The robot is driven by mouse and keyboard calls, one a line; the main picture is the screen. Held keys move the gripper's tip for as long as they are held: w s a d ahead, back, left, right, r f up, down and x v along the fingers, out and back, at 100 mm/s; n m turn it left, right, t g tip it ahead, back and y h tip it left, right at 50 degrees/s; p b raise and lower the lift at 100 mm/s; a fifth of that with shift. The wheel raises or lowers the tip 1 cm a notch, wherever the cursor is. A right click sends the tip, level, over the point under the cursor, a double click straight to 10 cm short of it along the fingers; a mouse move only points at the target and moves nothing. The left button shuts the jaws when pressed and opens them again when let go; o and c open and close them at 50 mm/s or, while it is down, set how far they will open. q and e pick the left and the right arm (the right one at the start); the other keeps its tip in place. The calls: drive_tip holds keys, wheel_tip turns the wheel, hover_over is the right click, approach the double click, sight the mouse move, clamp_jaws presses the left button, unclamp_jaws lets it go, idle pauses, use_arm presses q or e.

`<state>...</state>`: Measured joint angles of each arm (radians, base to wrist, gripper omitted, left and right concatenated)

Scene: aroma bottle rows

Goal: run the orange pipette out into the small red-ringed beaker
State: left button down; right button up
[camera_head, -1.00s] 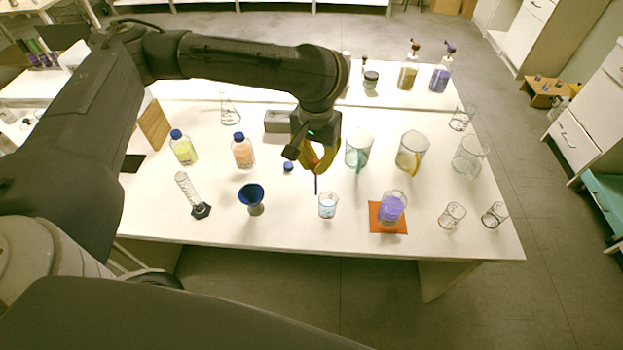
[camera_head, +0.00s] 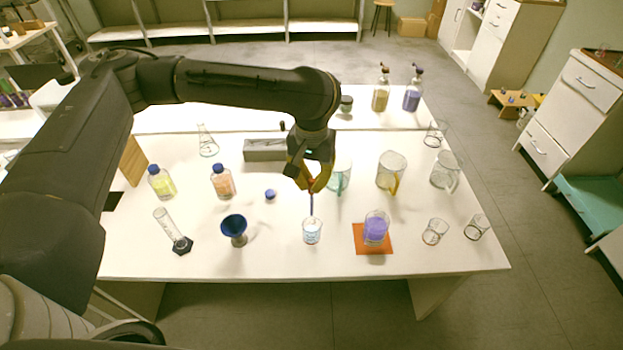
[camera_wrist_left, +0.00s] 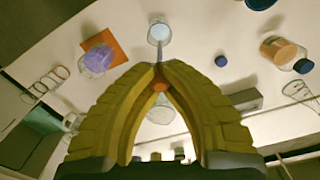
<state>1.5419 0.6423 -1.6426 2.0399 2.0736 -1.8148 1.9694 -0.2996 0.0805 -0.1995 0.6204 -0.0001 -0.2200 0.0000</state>
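My left gripper (camera_head: 311,187), with yellow fingers, points down above the middle of the table. In the left wrist view its fingertips (camera_wrist_left: 160,80) are closed around the orange part of the pipette (camera_wrist_left: 160,87). In the head view the pipette's thin blue-grey stem (camera_head: 311,205) hangs below the fingers. Its lower end is at the rim of a small glass beaker (camera_head: 312,232) holding pale blue liquid. This beaker also shows in the left wrist view (camera_wrist_left: 160,34). Whether the tip is inside is unclear. I cannot make out a red ring on any beaker. My right gripper is not in view.
A beaker of purple liquid (camera_head: 376,230) stands on an orange mat (camera_head: 362,246) to the right. Two small empty beakers (camera_head: 435,232) (camera_head: 477,227) stand farther right. A blue funnel-shaped cup (camera_head: 234,229) stands left. A grey box (camera_head: 262,150) and large jugs (camera_head: 391,170) stand behind.

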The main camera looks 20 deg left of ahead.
use_arm(q)
drive_tip(key=shift+f, duration=1.65)
idle(5.1)
drive_tip(key=shift+r, duration=1.95)
